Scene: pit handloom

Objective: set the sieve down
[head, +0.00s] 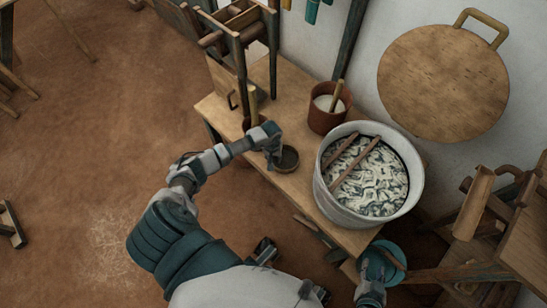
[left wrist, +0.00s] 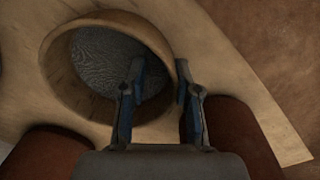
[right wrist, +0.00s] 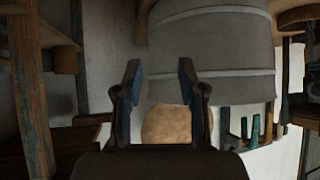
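The sieve (head: 288,159) is a small round wooden ring on the wooden bench, beside the bench's front edge in the head view. In the left wrist view the sieve (left wrist: 100,68) shows its grey mesh inside a pale wooden rim. My left gripper (left wrist: 160,68) straddles the rim, one finger inside the ring and one outside. The fingers are apart with a gap wider than the rim; contact is hard to judge. In the head view my left gripper (head: 275,157) covers part of the sieve. My right gripper (right wrist: 161,68) is open and empty below the bench's right end.
A large metal tub (head: 327,190) with patterned contents and two sticks stands right of the sieve. A red-brown pot (head: 321,121) of white stuff stands behind. A wooden frame (head: 240,65) is at the back left. A teal bowl (head: 383,262) is near my right gripper.

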